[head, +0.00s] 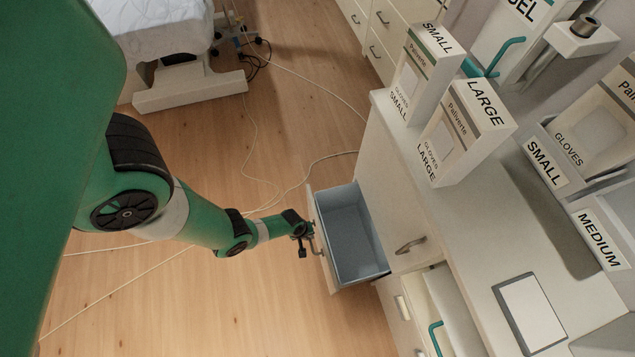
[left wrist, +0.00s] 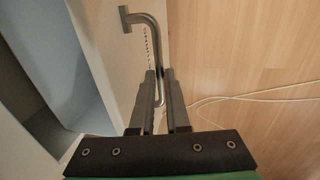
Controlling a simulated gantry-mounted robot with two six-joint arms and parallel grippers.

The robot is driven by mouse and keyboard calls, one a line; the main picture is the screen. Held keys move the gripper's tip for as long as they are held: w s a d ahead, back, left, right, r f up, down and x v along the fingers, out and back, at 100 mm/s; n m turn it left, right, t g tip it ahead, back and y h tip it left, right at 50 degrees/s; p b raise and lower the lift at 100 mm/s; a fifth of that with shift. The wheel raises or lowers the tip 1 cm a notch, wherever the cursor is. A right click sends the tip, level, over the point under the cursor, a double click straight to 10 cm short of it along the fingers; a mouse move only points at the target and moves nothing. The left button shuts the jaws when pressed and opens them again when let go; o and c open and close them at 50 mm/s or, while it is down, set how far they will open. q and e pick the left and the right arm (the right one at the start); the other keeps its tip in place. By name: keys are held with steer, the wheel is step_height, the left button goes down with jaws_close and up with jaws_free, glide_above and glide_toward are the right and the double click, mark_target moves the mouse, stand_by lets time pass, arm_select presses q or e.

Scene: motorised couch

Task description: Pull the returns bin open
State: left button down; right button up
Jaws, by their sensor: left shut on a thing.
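The returns bin (head: 318,228) is a pale-fronted drawer with a grey-blue inside, and it stands out from the cabinet in the head view. No label on it can be read. It looks empty. Its bent metal handle (left wrist: 148,22) shows in the left wrist view, with the bin's inside (left wrist: 60,75) to the left. My left gripper (head: 302,238) is at the handle on the bin's front. In the left wrist view my left gripper (left wrist: 159,80) is shut on the handle bar, which runs between its fingers. My right gripper is out of view.
The cabinet top holds glove boxes marked SMALL (head: 427,70) and LARGE (head: 467,130) and a tablet-like panel (head: 530,313). Another open compartment with a teal handle (head: 435,338) is below right. Cables (head: 275,185) cross the wooden floor. A bed (head: 155,25) stands far left. Floor before the bin is mostly clear.

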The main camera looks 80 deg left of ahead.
arm_select(q)
steer(key=shift+s, duration=0.2)
steer(key=c, duration=0.9)
jaws_free()
steer(key=r+p, duration=0.3)
steer(key=s+r+p, duration=0.1)
steer(key=r+p, duration=0.2)
steer(key=r, duration=0.1)
steer(key=s+r+p, duration=0.1)
steer(key=r+p, duration=0.2)
steer(key=r, duration=0.1)
steer(key=shift+s+d+r, duration=0.1)
steer(key=shift+d+r, duration=0.05)
steer(key=shift+d, duration=0.1)
